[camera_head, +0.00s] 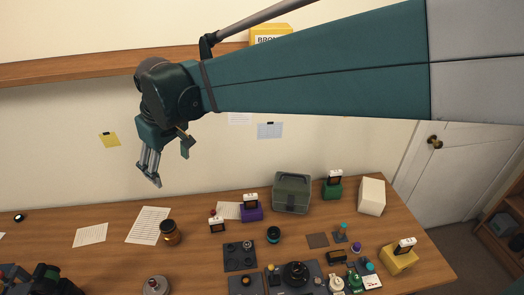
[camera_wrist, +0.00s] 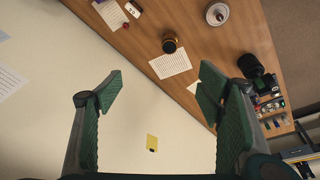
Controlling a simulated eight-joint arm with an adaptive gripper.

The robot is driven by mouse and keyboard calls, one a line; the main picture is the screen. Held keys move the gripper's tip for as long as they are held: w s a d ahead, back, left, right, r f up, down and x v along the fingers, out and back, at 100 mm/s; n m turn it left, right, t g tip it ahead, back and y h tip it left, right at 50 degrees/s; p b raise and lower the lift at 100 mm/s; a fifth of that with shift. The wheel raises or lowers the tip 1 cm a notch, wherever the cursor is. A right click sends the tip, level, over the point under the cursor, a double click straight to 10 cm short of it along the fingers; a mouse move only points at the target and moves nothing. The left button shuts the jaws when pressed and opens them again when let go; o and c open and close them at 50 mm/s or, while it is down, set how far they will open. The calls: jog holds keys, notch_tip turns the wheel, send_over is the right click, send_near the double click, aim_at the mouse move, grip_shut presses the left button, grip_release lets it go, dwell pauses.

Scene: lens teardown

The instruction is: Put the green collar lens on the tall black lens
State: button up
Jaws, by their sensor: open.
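My gripper (camera_head: 169,170) is raised high in front of the wall, above the back left of the table. In the wrist view my gripper (camera_wrist: 160,85) is open, with nothing between its fingers. A short dark lens with a teal-green ring (camera_head: 274,235), seemingly the green collar lens, stands at mid-table, well to the right of and below my gripper. A black round lens-like piece (camera_head: 295,272) sits on a dark tray near the front; I cannot tell surely whether it is the tall black lens. The two stand apart. Neither can be made out in the wrist view.
A brown jar (camera_head: 170,233) stands below my gripper; it also shows in the wrist view (camera_wrist: 169,43). A grey-green case (camera_head: 291,193), a purple block (camera_head: 252,213), a white box (camera_head: 371,196) and a yellow box (camera_head: 399,258) stand around. Small bottles crowd the front right.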

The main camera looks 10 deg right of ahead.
jog(key=s+d+m+t, duration=0.15)
jog(key=s+d, duration=0.25)
jog(key=d, duration=0.8)
jog(key=s+d+m+t, duration=0.1)
jog(key=s+d+m, duration=0.2)
jog(key=d, duration=0.8)
jog(key=s+d+f+m+t+h, duration=0.1)
jog(key=s+d+f+m, duration=0.1)
jog(key=s+d, duration=0.4)
jog(key=s+d+f+m+t, duration=0.1)
jog(key=s+d+f+m, duration=0.2)
jog(key=d, duration=0.6)
jog(key=s, duration=0.2)
jog(key=shift+s+d+f+h, duration=0.2)
jog(key=shift+s+d+h, duration=0.15)
jog(key=shift+h, duration=0.05)
